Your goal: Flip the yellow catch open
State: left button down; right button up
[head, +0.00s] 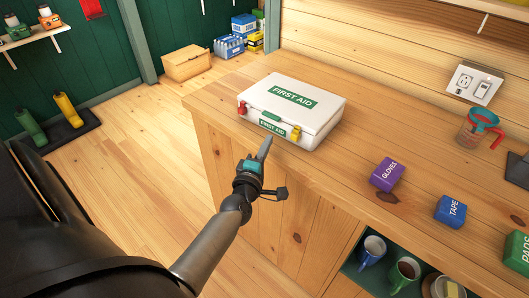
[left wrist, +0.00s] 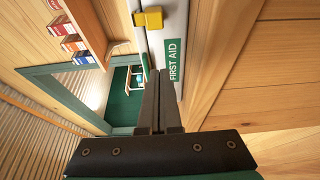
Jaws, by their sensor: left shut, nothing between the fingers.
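A white first aid box (head: 290,108) with green labels sits shut on the wooden counter (head: 330,165). The yellow catch (head: 296,133) is on its front face at the right, and a red catch (head: 242,107) is at the left. In the left wrist view the yellow catch (left wrist: 149,18) is near the top, beyond the fingertips. My left gripper (head: 265,143) is shut and empty, just in front of the box's front face and left of the yellow catch. It also shows in the left wrist view (left wrist: 160,78). My right gripper is not in view.
A purple gloves box (head: 387,174), a blue tape box (head: 451,210) and a green pads box (head: 517,252) lie on the counter to the right. A measuring jug (head: 478,130) stands at the back. Mugs (head: 372,250) sit in a shelf below.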

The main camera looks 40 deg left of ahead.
aim_at(296, 133)
pick_arm(q)
jog(key=x, duration=0.4)
jog(key=shift+w+a+b, duration=0.1)
jog(key=shift+w+b, duration=0.15)
jog(key=shift+b, duration=0.1)
jog(key=shift+w+d, duration=0.2)
jog(key=shift+w, duration=0.15)
jog(key=d, duration=0.3)
jog(key=shift+s+p, duration=0.2)
jog(key=shift+p, duration=0.2)
jog(key=shift+d, duration=0.25)
